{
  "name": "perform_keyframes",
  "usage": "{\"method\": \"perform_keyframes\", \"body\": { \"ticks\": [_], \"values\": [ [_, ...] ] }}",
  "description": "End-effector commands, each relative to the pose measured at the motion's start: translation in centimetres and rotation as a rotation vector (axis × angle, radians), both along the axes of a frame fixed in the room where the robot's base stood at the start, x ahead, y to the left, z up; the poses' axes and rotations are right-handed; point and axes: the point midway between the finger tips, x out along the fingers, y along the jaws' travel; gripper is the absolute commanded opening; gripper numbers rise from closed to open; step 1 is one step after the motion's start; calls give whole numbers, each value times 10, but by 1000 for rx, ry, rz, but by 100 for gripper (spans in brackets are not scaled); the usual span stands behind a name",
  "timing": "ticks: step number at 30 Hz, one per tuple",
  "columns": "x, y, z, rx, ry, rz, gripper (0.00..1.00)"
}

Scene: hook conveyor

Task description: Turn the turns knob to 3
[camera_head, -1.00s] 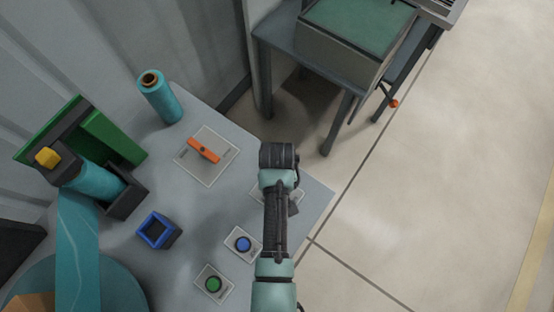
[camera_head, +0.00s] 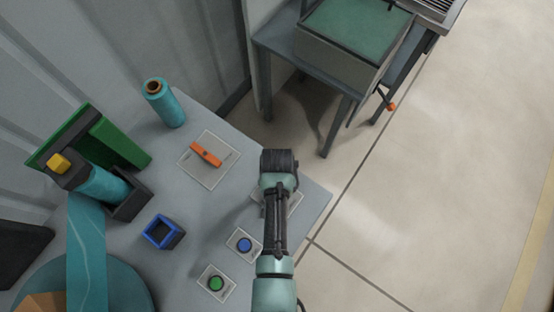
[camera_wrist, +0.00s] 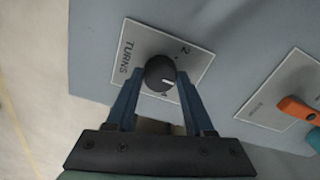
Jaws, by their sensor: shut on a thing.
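The turns knob (camera_wrist: 159,73) is a round dark knob with a white pointer mark, on a pale plate (camera_wrist: 198,62) lettered TURNS, with a 2 beside the knob. In the wrist view my gripper (camera_wrist: 160,82) has one blue finger on each side of the knob and is shut on it. The white mark faces the lower right of the picture; the number it points at I cannot read for sure. In the head view my arm hides the knob, and only a bit of its plate shows beside my wrist.
On the table are an orange lever (camera_head: 206,153) on a plate, a blue button (camera_head: 244,245), a green button (camera_head: 215,283), a blue square holder (camera_head: 163,232) and a teal roll (camera_head: 164,103). A film dispenser (camera_head: 100,185) stands left. Open floor lies right.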

Motion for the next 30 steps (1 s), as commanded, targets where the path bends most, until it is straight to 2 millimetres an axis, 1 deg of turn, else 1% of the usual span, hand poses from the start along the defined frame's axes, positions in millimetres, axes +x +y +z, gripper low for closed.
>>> {"method": "perform_keyframes", "body": {
  "ticks": [13,14,18,19,26,30],
  "values": [
    [2,0,1,-1,-6,-11,0],
    [2,0,1,-1,-6,-11,55],
    [2,0,1,-1,-5,-11,80],
    [2,0,1,0,-4,-10,83],
    [1,0,0,-1,-2,-10,83],
    [1,0,4,-1,-2,-10,83]
  ]
}}
